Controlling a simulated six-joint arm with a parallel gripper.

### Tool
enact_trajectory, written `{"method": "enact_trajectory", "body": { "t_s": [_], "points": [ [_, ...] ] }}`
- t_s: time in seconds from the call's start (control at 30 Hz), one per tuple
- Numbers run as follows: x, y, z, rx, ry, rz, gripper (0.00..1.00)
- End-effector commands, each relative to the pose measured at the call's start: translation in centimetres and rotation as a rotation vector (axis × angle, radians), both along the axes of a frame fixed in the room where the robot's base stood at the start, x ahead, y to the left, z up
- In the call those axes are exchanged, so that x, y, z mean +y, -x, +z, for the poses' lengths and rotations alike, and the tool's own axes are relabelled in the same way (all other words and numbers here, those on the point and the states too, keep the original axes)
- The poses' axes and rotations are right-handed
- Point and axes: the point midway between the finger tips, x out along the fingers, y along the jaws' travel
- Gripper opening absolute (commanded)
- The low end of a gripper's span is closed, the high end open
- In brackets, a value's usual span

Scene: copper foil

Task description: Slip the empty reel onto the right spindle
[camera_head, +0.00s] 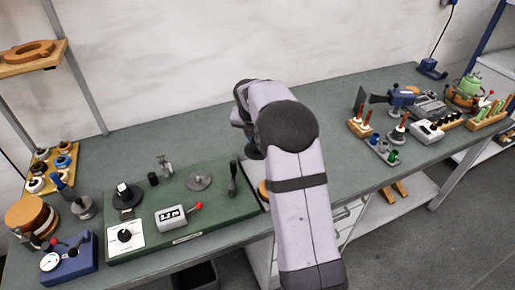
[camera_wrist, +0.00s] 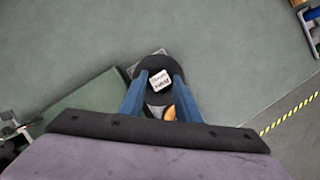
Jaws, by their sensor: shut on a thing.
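In the wrist view my gripper (camera_wrist: 158,86) has its two blue fingers shut on a round black reel (camera_wrist: 147,69) with a white printed label on top. The label faces the camera. The green winder board (camera_head: 215,226) lies on the left part of the bench. Its right spindle is a grey disc with a short centre post (camera_head: 199,180), with nothing on it. A black reel with a white label (camera_head: 126,196) sits on the left side of the board. My gripper is right of the board.
A dark lever (camera_head: 232,180) stands right of the right spindle. A counter with a red knob (camera_head: 175,217) and a dial panel (camera_head: 125,236) sit in front. An orange-brown thing lies below the held reel, partly hidden. Back bench is clear; tools crowd the right end.

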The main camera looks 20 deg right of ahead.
Motion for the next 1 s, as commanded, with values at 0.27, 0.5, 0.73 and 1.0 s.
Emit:
{"method": "enact_trajectory", "body": {
  "t_s": [0.27,0.5,0.73,1.0],
  "points": [
    [0.6,-0.1,0.5,0.000,0.000,0.011,0.06],
    [5.2,-1.3,-0.2,-0.002,0.001,0.092,0.06],
    [13.5,-2.4,0.1,-0.004,0.000,0.234,0.06],
    [21.4,-1.5,1.0,-0.003,0.000,0.367,0.06]
  ]
}}
